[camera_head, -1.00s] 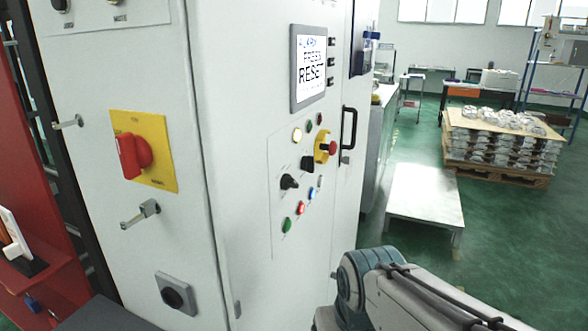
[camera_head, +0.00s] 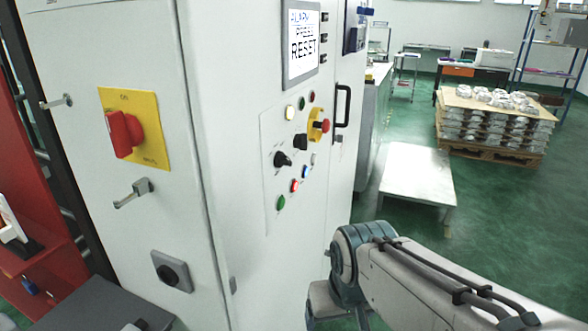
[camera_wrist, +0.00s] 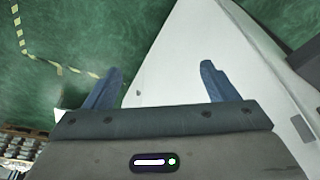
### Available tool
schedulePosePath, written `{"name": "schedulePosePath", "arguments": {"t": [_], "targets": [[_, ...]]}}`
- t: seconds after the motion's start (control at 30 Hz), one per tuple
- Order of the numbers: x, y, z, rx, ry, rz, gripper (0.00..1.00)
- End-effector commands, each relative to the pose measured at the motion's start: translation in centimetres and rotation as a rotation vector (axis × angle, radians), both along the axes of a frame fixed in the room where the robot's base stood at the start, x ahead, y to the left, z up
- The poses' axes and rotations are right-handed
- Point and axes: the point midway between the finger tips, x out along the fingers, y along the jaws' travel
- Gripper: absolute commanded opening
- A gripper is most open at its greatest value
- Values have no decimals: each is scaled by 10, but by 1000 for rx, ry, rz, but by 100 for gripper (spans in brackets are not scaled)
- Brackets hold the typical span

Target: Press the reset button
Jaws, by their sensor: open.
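A control panel (camera_head: 296,160) on the white cabinet carries several buttons and knobs in the head view. A small blue button (camera_head: 305,171) sits low on its right side, with a lit red button (camera_head: 294,185) below it and a green button (camera_head: 281,202) lower still. The labels are too small to read, so I cannot tell which is reset. The screen (camera_head: 301,44) above reads "PRESS RESET". My gripper (camera_wrist: 160,78) shows in the wrist view, open and empty, away from the buttons. It is out of the head view.
A red emergency-stop knob (camera_head: 324,126) on a yellow base, a black selector (camera_head: 282,159) and a door handle (camera_head: 342,106) stick out near the buttons. A red switch (camera_head: 122,134) is on the side face. A low white table (camera_head: 405,172) stands right of the cabinet on green floor.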

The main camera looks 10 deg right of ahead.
Motion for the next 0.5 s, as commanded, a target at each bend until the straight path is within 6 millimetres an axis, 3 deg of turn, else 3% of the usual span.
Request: {"name": "schedulePosePath", "arguments": {"t": [0.03, 0.27, 0.5], "targets": [[0, 0, 0, 0, 0, 0, 66], [0, 0, 0, 0, 0, 0, 2], [0, 0, 0, 0, 0, 0, 0]]}}
